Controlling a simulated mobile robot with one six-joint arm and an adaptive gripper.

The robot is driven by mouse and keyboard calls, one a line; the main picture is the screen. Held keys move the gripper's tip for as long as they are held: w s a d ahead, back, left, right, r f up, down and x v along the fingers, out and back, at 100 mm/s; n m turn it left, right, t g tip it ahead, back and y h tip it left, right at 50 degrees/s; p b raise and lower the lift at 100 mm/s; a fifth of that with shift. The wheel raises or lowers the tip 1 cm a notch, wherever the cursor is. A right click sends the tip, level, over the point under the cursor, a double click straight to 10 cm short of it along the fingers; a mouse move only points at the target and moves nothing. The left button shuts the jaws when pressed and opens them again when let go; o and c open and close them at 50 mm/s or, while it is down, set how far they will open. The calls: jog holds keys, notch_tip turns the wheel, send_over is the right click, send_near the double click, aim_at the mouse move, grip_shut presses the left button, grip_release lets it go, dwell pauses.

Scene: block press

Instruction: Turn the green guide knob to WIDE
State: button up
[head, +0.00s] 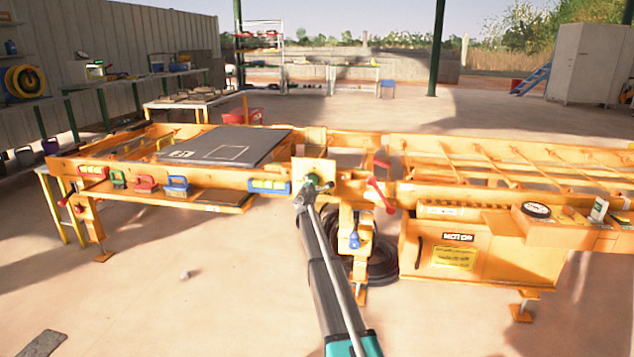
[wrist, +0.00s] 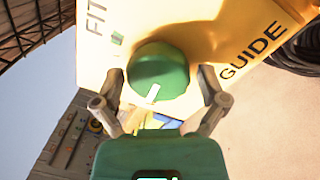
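The green guide knob (wrist: 160,68) is a round knob on a yellow plate (wrist: 215,25) lettered FIT and GUIDE. A white mark shows on its edge, on the side toward my gripper. A small green patch lies beside the word FIT. No WIDE lettering is readable. In the head view the knob (head: 312,181) is small and partly covered by my gripper (head: 306,194).
The orange machine frame (head: 360,145) spans the view. A red lever (head: 380,196) is right of the plate, and a MOTOR box (head: 480,268) stands further right. Colored clamps sit on the left rail, including a blue one (head: 176,185). A dark coiled hose (head: 382,262) lies below. Floor in front is mostly clear.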

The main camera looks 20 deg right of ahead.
jog(key=shift+w, duration=0.1)
dwell(0.4)
jog(key=s+a+f+m+g+p, duration=0.1)
jog(key=s+a+f+m+g, duration=0.3)
jog(key=s, duration=0.7)
jog(key=s+a+f+m+g+y+p, duration=0.1)
jog(key=s+a+f+m+g, duration=0.25)
jog(key=s+m, duration=0.45)
jog(key=s+a+f+m+g+p, duration=0.1)
jog(key=s+a+f+m+g, duration=0.25)
jog(key=s, duration=0.95)
jog(key=s+a+f+m+g+y+p, duration=0.1)
jog(key=s+a+g+y, duration=0.15)
jog(key=s+a, duration=0.5)
jog(key=s+a+f+g+y, duration=0.15)
jog(key=s+a+y, duration=0.3)
jog(key=s, duration=0.55)
jog(key=s+a+f+m+g+y+p, duration=0.1)
jog(key=s+a+f+y, duration=0.1)
jog(key=s+a, duration=0.55)
notch_tip(320, 180, up, 38)
jog(key=p, duration=3.7)
jog(key=shift+d+p, duration=0.2)
jog(key=shift+p, duration=0.15)
jog(key=shift+c, duration=0.3)
